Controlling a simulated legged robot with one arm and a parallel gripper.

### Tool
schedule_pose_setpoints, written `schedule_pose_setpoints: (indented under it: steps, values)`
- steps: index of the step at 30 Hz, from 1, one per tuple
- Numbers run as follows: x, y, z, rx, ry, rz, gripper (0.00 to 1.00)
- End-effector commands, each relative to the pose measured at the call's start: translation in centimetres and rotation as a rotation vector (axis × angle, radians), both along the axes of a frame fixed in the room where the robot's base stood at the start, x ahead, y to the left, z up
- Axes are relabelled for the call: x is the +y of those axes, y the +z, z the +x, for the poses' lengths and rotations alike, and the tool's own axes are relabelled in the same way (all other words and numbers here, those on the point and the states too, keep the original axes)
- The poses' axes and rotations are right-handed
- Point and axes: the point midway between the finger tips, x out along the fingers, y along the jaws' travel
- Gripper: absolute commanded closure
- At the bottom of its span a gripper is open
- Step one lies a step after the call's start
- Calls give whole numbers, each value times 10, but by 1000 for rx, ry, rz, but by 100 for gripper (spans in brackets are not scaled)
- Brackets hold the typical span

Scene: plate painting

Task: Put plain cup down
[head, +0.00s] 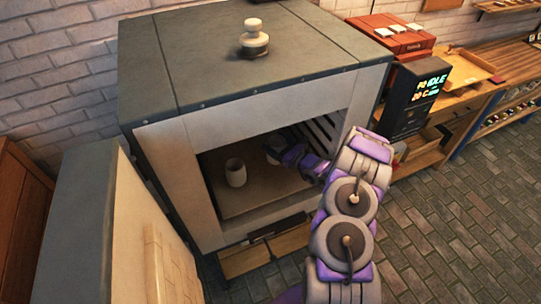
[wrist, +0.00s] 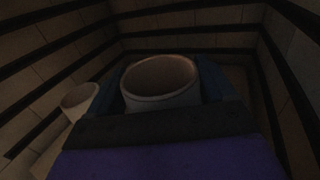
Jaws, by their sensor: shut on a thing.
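My gripper (head: 280,152) reaches through the open front of the kiln (head: 172,165). In the wrist view my gripper (wrist: 160,84) is shut on a plain pale cup (wrist: 160,98), upright between the two dark fingers. In the head view the held cup is mostly hidden by the gripper. I cannot tell whether its base touches the kiln floor (head: 248,204). A second pale cup (head: 236,172) stands upright on the floor, left of my gripper. It also shows in the wrist view (wrist: 80,101), apart from the held cup.
The kiln door (head: 120,235) stands open at the left. Slatted walls enclose the dim inside closely. A control box (head: 415,100) reading IDLE stands right of the kiln, by a wooden workbench (head: 475,85). A round knob-like vent (head: 254,40) sits on top.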

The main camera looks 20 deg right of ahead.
Motion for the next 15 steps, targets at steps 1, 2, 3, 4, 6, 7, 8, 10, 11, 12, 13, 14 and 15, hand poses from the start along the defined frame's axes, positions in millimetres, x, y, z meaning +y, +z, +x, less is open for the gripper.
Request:
schedule_pose_setpoints:
  steps: [1,2,3,4,6,7,8,10,11,12,13,14,15]
  values:
    - [2,-10,0,1,2,0,58]
    - [3,-13,0,0,4,-1,58]
    - [5,-16,0,0,3,-3,58]
    - [6,-18,0,-1,3,-4,58]
    - [7,-22,0,-1,3,-4,58]
    - [7,-24,0,-1,3,-4,58]
    - [7,-28,0,-1,3,-4,58]
    - [6,-38,0,-1,2,-3,58]
    - [5,-43,0,-1,2,-2,58]
    - [3,-49,0,0,2,-1,58]
    - [3,-53,0,0,2,0,58]
    - [2,-57,-1,0,2,1,58]
    - [2,-59,0,1,2,2,58]
